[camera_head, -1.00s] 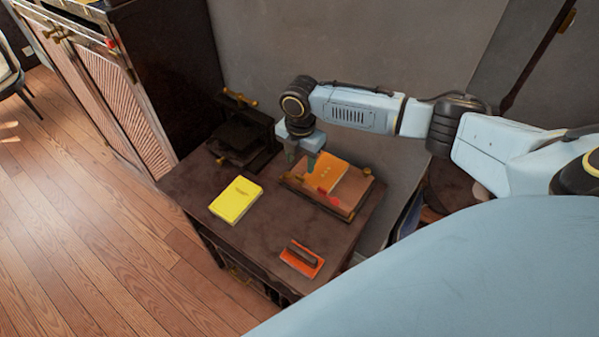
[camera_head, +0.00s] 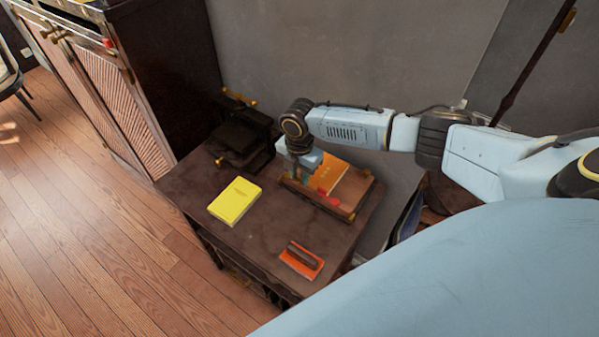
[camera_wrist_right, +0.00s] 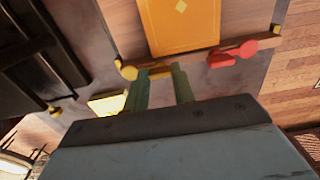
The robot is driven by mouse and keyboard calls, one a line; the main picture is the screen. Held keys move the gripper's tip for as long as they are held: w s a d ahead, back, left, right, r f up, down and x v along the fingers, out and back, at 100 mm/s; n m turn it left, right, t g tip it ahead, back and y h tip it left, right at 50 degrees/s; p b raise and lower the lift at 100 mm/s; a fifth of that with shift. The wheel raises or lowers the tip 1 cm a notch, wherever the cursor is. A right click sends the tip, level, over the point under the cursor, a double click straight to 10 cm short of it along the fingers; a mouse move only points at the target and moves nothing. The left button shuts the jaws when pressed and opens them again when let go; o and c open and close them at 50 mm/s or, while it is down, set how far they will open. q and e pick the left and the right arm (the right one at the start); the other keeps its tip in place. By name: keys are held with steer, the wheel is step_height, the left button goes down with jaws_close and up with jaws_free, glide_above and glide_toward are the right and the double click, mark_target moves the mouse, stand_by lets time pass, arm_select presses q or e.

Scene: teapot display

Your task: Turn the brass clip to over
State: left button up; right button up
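A wooden board (camera_head: 352,203) lies on the dark table with an orange book (camera_head: 331,174) on it. The book also shows in the wrist view (camera_wrist_right: 180,22). The brass clip (camera_wrist_right: 129,72) sits at the board's edge, its round knob just left of my fingertips; a short brass bar shows between the tips. A red clip (camera_wrist_right: 232,53) sits on the same edge to the right. My right gripper (camera_wrist_right: 160,71) is open, its two green fingers apart and pointing at this edge. In the head view my right gripper (camera_head: 297,172) hides part of the board. My left gripper is not in view.
On the dark table (camera_head: 262,228), a yellow book (camera_head: 235,201) lies left of the board and an orange-red pad with a dark block (camera_head: 301,260) lies in front. A dark press (camera_head: 243,135) stands at the back left. A grey wall is behind.

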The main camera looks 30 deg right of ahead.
steer(key=shift+c, duration=0.9)
steer(key=m+p, duration=0.3)
steer(key=shift+r, duration=0.15)
steer(key=m+p, duration=0.2)
steer(key=m, duration=0.2)
steer(key=shift+m+p, duration=0.4)
steer(key=m+p, duration=0.2)
steer(key=m, duration=0.3)
steer(key=shift+p, duration=0.35)
steer(key=shift+m+p, duration=0.85)
steer(key=shift+m, duration=1.65)
steer(key=shift+d, duration=0.1)
